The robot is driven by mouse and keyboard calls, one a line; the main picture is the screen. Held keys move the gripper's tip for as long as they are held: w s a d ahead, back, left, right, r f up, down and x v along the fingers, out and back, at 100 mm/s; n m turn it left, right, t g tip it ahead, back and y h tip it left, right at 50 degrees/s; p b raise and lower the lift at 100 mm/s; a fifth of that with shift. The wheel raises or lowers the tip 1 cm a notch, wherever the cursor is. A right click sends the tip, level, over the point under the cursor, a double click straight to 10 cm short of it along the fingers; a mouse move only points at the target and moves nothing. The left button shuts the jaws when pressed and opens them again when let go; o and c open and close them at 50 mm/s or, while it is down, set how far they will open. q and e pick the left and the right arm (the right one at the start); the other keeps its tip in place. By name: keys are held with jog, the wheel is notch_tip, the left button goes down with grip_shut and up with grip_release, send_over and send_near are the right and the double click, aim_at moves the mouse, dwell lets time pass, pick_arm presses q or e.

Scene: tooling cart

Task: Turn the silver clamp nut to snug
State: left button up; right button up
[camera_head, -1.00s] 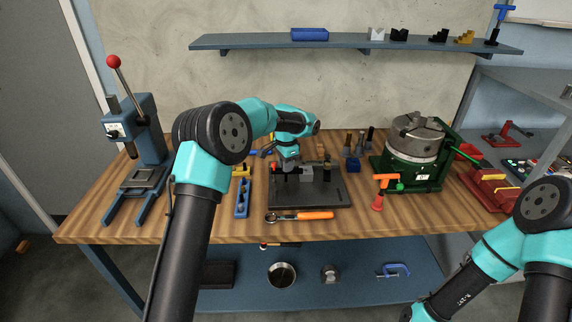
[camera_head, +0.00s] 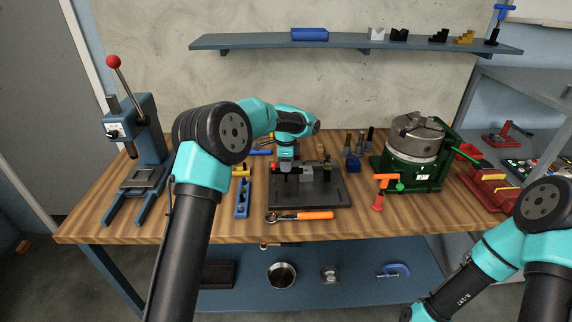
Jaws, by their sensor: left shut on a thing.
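My left gripper (camera_head: 284,170) points down at the left clamp on the dark fixture plate (camera_head: 318,198), behind the plate's front edge. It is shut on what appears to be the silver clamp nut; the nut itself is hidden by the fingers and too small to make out. A grey block (camera_head: 306,173) sits on the plate just right of the fingers, and a dark clamp post (camera_head: 327,169) stands at its right end. My right arm is at the lower right, and its gripper is not in view.
An orange-handled ratchet (camera_head: 300,216) lies in front of the plate. A blue slotted bar (camera_head: 242,197) lies to its left. A blue press (camera_head: 140,150) stands at the far left. A green-based chuck (camera_head: 417,140) and a red-orange T-handle tool (camera_head: 381,190) are to the right.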

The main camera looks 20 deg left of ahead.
dwell(0.4)
pick_arm(q)
jog(key=o, duration=0.9)
jog(key=shift+r, duration=0.15)
notch_tip(320, 180, up, 17)
jog(key=shift+r, duration=0.1)
